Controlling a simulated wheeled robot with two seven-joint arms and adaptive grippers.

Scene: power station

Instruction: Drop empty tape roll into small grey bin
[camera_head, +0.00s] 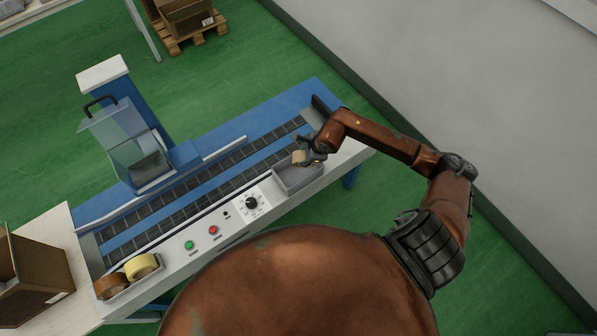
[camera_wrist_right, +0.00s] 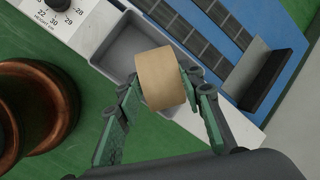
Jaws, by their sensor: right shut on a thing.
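My right gripper (camera_head: 313,153) is shut on the tan tape roll (camera_head: 299,157). In the right wrist view the roll (camera_wrist_right: 160,78) sits between the two green fingers of the gripper (camera_wrist_right: 160,98). The small grey bin (camera_head: 301,180) is on the machine's front ledge, and in the head view the roll is at its upper edge. In the wrist view the bin (camera_wrist_right: 119,52) shows behind the roll, which covers part of it. I cannot tell how high the roll is above the bin. My left gripper is not in view.
The blue machine has a roller conveyor (camera_head: 205,187) and a clear guard (camera_head: 125,135). A dial (camera_head: 251,203) and buttons sit left of the bin.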

